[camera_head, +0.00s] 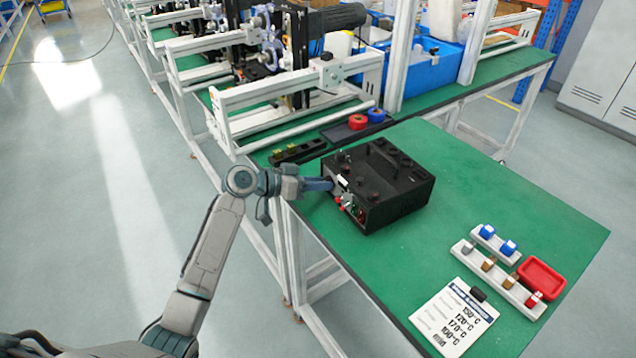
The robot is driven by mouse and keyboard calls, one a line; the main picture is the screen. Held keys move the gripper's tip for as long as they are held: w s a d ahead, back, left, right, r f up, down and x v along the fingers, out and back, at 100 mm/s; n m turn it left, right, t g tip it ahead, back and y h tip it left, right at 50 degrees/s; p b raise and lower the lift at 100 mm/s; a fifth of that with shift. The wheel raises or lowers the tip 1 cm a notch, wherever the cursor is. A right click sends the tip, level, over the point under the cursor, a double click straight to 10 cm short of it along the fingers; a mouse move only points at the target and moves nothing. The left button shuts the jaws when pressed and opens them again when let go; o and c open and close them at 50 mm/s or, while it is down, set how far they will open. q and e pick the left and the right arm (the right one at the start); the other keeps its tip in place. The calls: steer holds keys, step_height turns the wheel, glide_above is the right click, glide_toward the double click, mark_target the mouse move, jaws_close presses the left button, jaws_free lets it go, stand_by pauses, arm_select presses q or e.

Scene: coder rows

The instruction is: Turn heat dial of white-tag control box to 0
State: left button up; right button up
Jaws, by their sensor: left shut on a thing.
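The black control box (395,205) stands on the near green table, with a handle and several dark knobs on its top. A small white tag (343,182) shows at its left-facing panel, with red parts lower on the same panel. My left gripper (328,185) reaches in from the left and is shut on a dial at that panel. The fingers hide the dial, so its setting cannot be read. My right gripper is not in view.
A white card with temperatures (454,318) lies at the table's front. Pale racks with blue, brown and red pieces (497,279) and a red tray (541,278) are at the right. Red and blue rolls (376,115) lie behind the box. Green table right of the box is clear.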

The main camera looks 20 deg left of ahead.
arm_select(q)
steer(key=shift+f+n+g+h, duration=0.1)
steer(key=shift+n+g+h, duration=0.25)
steer(key=shift+n, duration=0.55)
steer(key=shift+w+n+h+b, duration=0.1)
steer(key=shift+n+h+b, duration=0.25)
steer(key=shift+n, duration=0.55)
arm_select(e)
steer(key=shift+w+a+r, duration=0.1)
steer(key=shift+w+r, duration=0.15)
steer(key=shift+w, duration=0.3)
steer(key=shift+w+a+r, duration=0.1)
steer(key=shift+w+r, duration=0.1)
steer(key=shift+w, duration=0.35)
arm_select(q)
steer(key=shift+h, duration=0.3)
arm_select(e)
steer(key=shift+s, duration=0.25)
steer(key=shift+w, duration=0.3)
arm_select(q)
steer(key=o, duration=1)
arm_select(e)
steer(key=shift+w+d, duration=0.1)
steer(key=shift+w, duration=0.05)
arm_select(q)
steer(key=shift+a, duration=0.1)
